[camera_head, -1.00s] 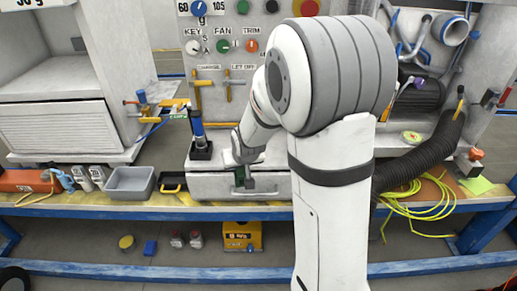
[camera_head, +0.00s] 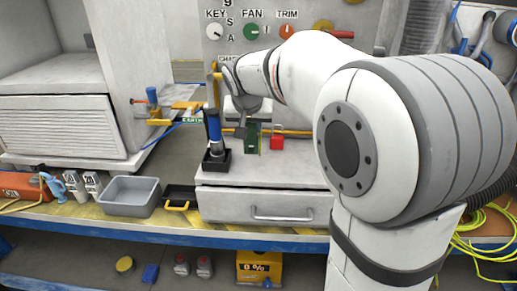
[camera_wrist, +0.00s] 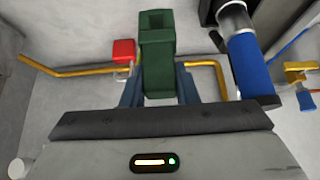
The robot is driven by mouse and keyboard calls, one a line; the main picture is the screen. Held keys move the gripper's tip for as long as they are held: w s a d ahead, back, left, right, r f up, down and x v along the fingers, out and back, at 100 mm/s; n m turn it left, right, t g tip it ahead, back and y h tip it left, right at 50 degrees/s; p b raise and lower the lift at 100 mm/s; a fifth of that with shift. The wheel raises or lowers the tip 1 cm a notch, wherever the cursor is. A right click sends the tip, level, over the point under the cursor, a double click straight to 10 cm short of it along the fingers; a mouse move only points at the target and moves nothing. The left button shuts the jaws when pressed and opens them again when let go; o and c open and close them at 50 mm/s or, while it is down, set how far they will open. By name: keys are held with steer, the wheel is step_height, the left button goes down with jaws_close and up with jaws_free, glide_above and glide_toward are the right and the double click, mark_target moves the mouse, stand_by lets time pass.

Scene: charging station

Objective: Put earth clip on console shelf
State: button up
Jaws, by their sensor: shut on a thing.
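The earth clip, a dark green block-like piece (camera_head: 251,138), is between the fingers of my gripper (camera_head: 250,122). In the wrist view the green clip (camera_wrist: 157,60) sits upright between the two blue-grey fingertips (camera_wrist: 158,88), which are shut on it. The console shelf (camera_head: 290,176) is the pale grey ledge above a drawer, under the knob panel. The clip is over this shelf, near its back wall. I cannot tell whether it touches the shelf. My arm hides the shelf's right part.
A blue-handled tool (camera_head: 214,130) stands in a black holder left of the clip. A red block (camera_head: 277,138) hangs by a yellow rail behind. The wrist view shows the blue tool (camera_wrist: 248,65) close on the right. A grey tray (camera_head: 129,196) is left. Bare shelf lies in front.

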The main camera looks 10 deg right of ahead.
mark_target(251, 137)
steer(key=shift+d+f+b, duration=0.15)
steer(key=shift+f+b, duration=0.7)
steer(key=shift+f, duration=1.75)
steer(key=shift+s+f, duration=0.1)
steer(key=shift+f, duration=0.15)
steer(key=o, duration=1)
steer(key=shift+r, duration=0.1)
steer(key=shift+s+r, duration=0.1)
steer(key=shift+r, duration=0.4)
steer(key=p+v, duration=0.3)
steer(key=v, duration=0.8)
steer(key=s+f+n+g, duration=0.1)
steer(key=s+f, duration=0.4)
steer(key=s, duration=0.2)
steer(key=s+d+f+n+g+y, duration=0.1)
steer(key=s+f+g, duration=0.1)
steer(key=s+f, duration=0.4)
steer(key=s+d+f+n+g+y, duration=0.1)
steer(key=s+f+g, duration=0.1)
steer(key=s+f, duration=0.3)
steer(key=shift+s+f+n, duration=0.15)
steer(key=shift+s+f, duration=0.05)
steer(key=shift+s, duration=0.85)
steer(key=shift+s+f+n, duration=0.15)
steer(key=shift+s+f, duration=0.05)
steer(key=shift+s, duration=0.9)
